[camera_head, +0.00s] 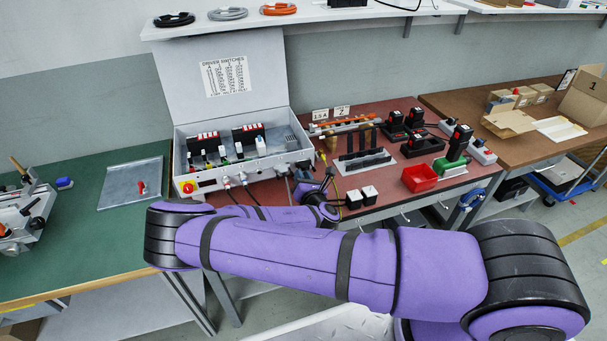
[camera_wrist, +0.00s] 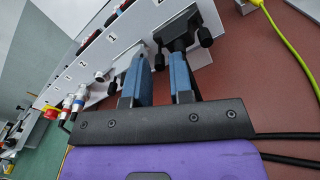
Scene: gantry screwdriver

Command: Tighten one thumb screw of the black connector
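In the wrist view the black connector (camera_wrist: 180,24) is plugged into the front panel of the grey control box (camera_wrist: 112,40). One dark thumb screw (camera_wrist: 205,37) sticks out on its right side. My gripper (camera_wrist: 160,58) has two blue fingers set apart with a clear gap between them. The right finger is directly before the connector and overlaps its lower part; contact cannot be told. The left finger is left of it, in front of the panel. Nothing shows gripped. In the head view my gripper (camera_head: 327,181) is at the box's lower right corner, where the connector is hard to make out.
White and red plugs (camera_wrist: 74,100) sit along the panel to the left. A yellow cable (camera_wrist: 285,40) runs at right in the wrist view. Two small black-and-white blocks (camera_head: 369,194) and a red bin (camera_head: 419,178) are on the red bench (camera_head: 385,197).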

